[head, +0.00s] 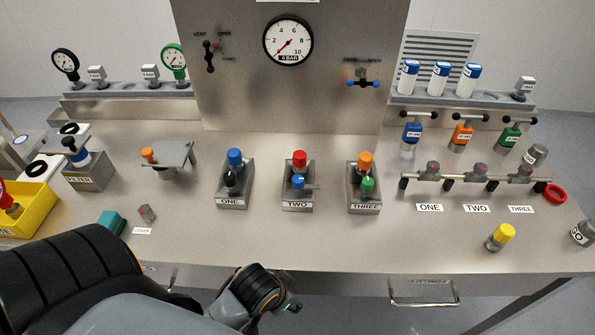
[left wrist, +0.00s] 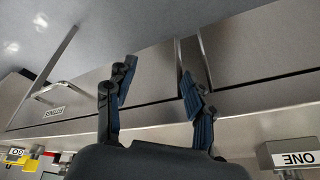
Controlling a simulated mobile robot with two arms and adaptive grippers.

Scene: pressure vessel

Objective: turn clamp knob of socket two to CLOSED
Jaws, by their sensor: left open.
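The grey block labelled TWO (head: 297,205) stands in the middle of the bench in the head view. It carries a red-capped part (head: 299,159) at the back and a blue part (head: 298,183) with a small side lever in front. Which part is its clamp knob, and its OPEN or CLOSED marking, cannot be read. My left arm reaches in from the lower left, its wrist below the bench's front edge. My left gripper (left wrist: 157,85) is open and empty in the left wrist view, facing the bench front, apart from the block. My right gripper is not visible.
Blocks ONE (head: 232,202) and THREE (head: 364,206) flank block TWO closely. A rail with grey fittings (head: 476,171) and its own ONE, TWO, THREE labels is at right. A drawer handle (head: 424,303) juts from the front. Bench around the yellow-capped part (head: 503,232) is clear.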

